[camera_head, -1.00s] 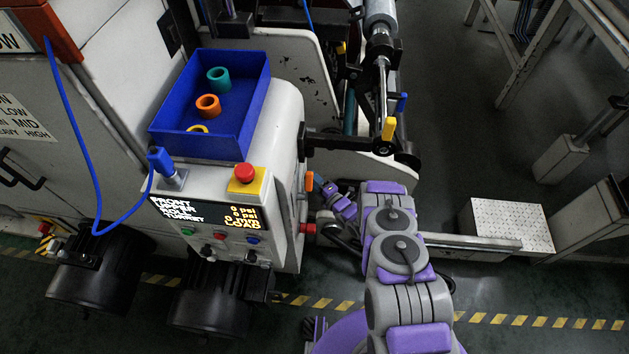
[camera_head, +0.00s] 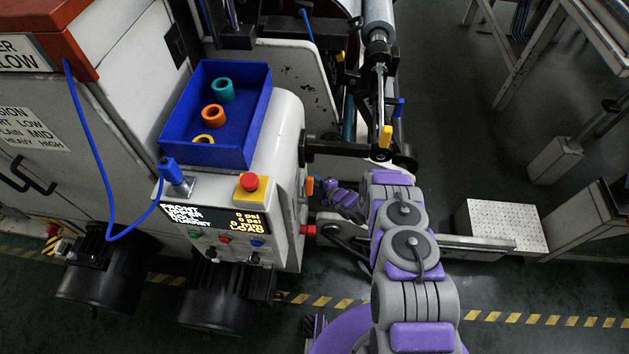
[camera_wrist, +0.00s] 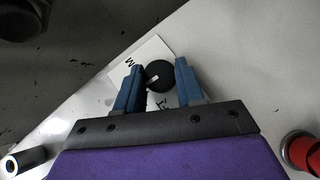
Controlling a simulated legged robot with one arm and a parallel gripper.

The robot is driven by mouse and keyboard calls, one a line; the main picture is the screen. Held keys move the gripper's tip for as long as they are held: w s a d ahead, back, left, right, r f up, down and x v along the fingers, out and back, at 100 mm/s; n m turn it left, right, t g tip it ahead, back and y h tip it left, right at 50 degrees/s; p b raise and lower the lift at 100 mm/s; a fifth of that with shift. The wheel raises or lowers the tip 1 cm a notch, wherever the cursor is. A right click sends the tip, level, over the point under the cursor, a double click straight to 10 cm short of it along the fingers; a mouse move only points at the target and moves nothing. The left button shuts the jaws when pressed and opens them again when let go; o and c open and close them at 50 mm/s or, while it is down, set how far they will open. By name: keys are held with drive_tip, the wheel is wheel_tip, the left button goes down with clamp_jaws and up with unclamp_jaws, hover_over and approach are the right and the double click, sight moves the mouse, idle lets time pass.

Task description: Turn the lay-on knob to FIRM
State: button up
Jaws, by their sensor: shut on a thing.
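The lay-on knob (camera_wrist: 160,75) is round and black with a white pointer mark, in the wrist view. It sits on a white label plate (camera_wrist: 152,49) on a pale panel. The mark points to the lower left in the picture. A letter "M" shows at the plate's upper left and part of another word below the knob; the rest is hidden by my fingers. My gripper (camera_wrist: 159,72) has its blue fingers on both sides of the knob, shut on it. In the head view my purple wrist (camera_head: 344,198) is beside the console's right side; the knob is hidden there.
A red button (camera_wrist: 302,152) lies right of my gripper in the wrist view, and a dark cylinder (camera_wrist: 24,160) at lower left. In the head view the console (camera_head: 290,125) carries a blue bin (camera_head: 180,145), a red stop button (camera_head: 249,182) and a display (camera_head: 215,219).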

drive_tip(key=shift+w+m+g+h+b, duration=0.1)
drive_tip(key=shift+m+g+h+b, duration=0.2)
drive_tip(key=shift+m+g+b, duration=0.7)
drive_tip(key=shift+m+g+h+b, duration=0.3)
drive_tip(key=shift+m+g+b, duration=0.2)
drive_tip(key=shift+g+b, duration=0.95)
drive_tip(key=shift+r+g, duration=0.1)
drive_tip(key=shift+g, duration=0.15)
drive_tip(key=o, duration=1)
drive_tip(key=shift+a, duration=0.15)
drive_tip(key=shift+o, duration=0.2)
drive_tip(key=shift+w, duration=0.1)
drive_tip(key=p+v, duration=0.4)
drive_tip(key=v, duration=1.3)
drive_tip(key=shift+d, duration=0.25)
